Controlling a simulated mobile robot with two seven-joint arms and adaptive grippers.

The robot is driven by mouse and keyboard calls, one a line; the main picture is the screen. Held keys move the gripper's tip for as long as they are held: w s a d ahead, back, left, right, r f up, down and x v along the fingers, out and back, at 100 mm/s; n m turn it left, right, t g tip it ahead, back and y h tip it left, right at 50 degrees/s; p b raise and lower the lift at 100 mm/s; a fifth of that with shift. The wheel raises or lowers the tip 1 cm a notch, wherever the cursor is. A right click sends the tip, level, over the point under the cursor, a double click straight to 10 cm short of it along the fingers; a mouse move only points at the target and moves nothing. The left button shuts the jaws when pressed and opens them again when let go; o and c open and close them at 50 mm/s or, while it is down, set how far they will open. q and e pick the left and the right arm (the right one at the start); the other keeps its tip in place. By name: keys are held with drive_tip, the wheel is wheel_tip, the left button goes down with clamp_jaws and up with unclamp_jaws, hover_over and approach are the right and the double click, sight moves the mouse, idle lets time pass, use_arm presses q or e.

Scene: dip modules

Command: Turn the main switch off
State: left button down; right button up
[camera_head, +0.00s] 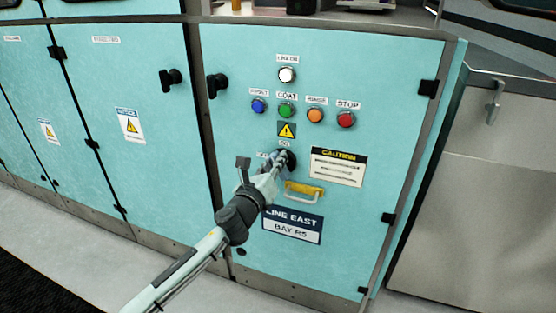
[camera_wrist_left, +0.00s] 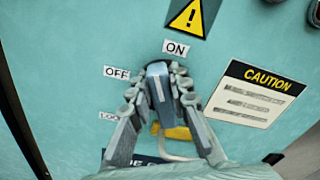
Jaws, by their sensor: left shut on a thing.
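The main switch is a dark rotary knob on the teal cabinet door, and it shows in the left wrist view (camera_wrist_left: 158,84). A pale stripe on the knob runs roughly up the picture, leaning slightly left. The ON label (camera_wrist_left: 175,47) is above it and the OFF label (camera_wrist_left: 117,72) is to its left. A third label at lower left is partly covered by a finger. My left gripper (camera_head: 281,161) is shut on the knob, with one finger on each side. In the head view, the gripper hides much of the knob. My right gripper is not in view.
A yellow part with a pale loop (camera_head: 304,191) sits just below the switch. Above are the white lamp (camera_head: 287,75) and blue, green, orange and red buttons (camera_head: 346,119). A caution plate (camera_head: 338,167) is to the right, and a LINE EAST sign (camera_head: 292,224) is below.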

use_arm(q)
drive_tip(key=n, duration=0.5)
drive_tip(key=shift+w+a+f+n, duration=0.1)
drive_tip(key=shift+a+f+n, duration=0.2)
drive_tip(key=shift+a+f, duration=0.05)
drive_tip(key=n, duration=0.3)
drive_tip(key=f+n, duration=0.1)
drive_tip(key=n, duration=0.2)
drive_tip(key=shift+a+n, duration=0.15)
drive_tip(key=shift+n, duration=0.15)
drive_tip(key=c, duration=1.4)
unclamp_jaws()
drive_tip(key=v, duration=1.2)
